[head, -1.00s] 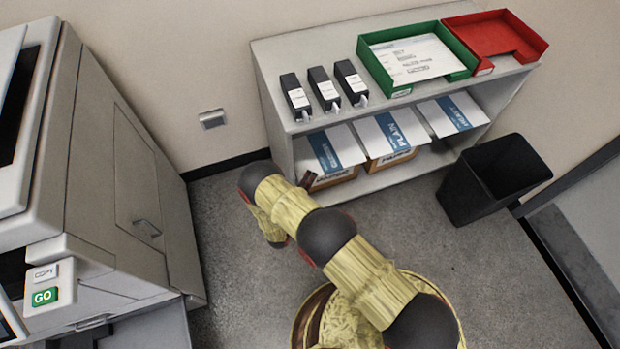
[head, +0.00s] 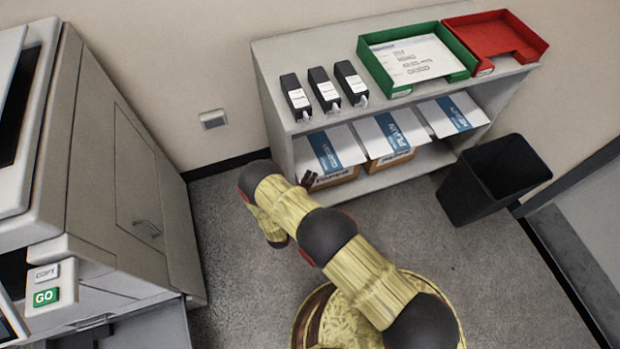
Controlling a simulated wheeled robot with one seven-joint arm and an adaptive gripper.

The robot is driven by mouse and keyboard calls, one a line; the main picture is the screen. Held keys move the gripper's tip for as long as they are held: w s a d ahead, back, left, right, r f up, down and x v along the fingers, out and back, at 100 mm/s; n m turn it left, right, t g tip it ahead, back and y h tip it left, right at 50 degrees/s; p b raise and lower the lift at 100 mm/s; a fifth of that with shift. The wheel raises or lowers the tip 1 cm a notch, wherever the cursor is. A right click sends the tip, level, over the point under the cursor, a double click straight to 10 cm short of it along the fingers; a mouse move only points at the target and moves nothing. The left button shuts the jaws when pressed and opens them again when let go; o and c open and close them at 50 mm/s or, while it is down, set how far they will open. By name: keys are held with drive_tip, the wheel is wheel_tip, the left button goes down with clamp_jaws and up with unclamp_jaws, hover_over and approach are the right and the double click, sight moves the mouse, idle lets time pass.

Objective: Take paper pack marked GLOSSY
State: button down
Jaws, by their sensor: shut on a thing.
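The paper pack marked GLOSSY (head: 347,148), white with a blue label band, lies leftmost on the lower shelf, on top of a brown box. Its lettering is small and hard to read. My gripper (head: 310,180) is at the front left corner of this pack, low by the shelf edge. Only its dark reddish finger part shows; my own arm hides the rest. It is shut on the pack, though the contact itself is not clearly visible. The pack marked PLAIN (head: 375,140) lies just to the right, and a third pack (head: 437,121) lies further right.
The grey shelf unit (head: 275,85) carries black cartridges (head: 327,90), a green tray (head: 375,72) with papers and a red tray (head: 480,30) on top. A black bin (head: 470,195) stands right of it. A large copier (head: 110,170) stands left. Bare floor (head: 225,235) lies between.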

wheel_tip(320, 180, up, 2)
drive_tip(key=shift+r+p, duration=0.2)
drive_tip(key=shift+p, duration=0.25)
drive_tip(key=shift+f, duration=0.1)
drive_tip(key=s+a+r+p, duration=0.1)
drive_tip(key=s+a+r, duration=0.1)
drive_tip(key=s, duration=0.4)
drive_tip(key=s+a+r+p, duration=0.1)
drive_tip(key=s+a+r, duration=0.2)
drive_tip(key=s+a, duration=0.2)
drive_tip(key=shift+s+a+p, duration=0.2)
drive_tip(key=shift+s+p, duration=0.15)
drive_tip(key=shift+s, duration=0.15)
drive_tip(key=shift+r, duration=0.15)
